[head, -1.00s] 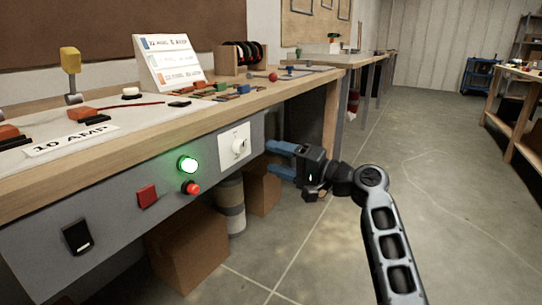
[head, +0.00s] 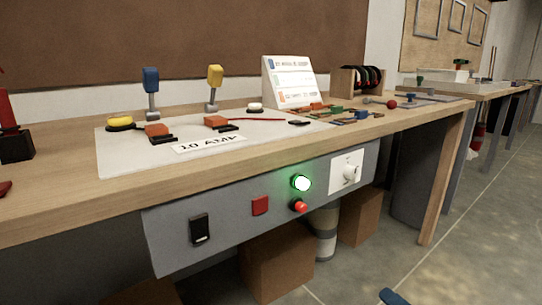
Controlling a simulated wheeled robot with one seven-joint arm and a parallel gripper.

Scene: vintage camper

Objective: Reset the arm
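Only a small blue part of my gripper (head: 394,298) shows, at the bottom edge of the head view, right of centre. The rest of my arm is out of frame. I cannot see both fingers, so whether it is open or shut does not show. The gripper part appears over the floor, in front of the workbench (head: 60,208) and below its grey control panel (head: 231,213).
The panel carries a lit green button (head: 302,183), red buttons, a black switch (head: 200,228) and a white dial (head: 350,172). Cardboard boxes (head: 278,262) stand under the bench. Clear floor (head: 455,265) lies to the right.

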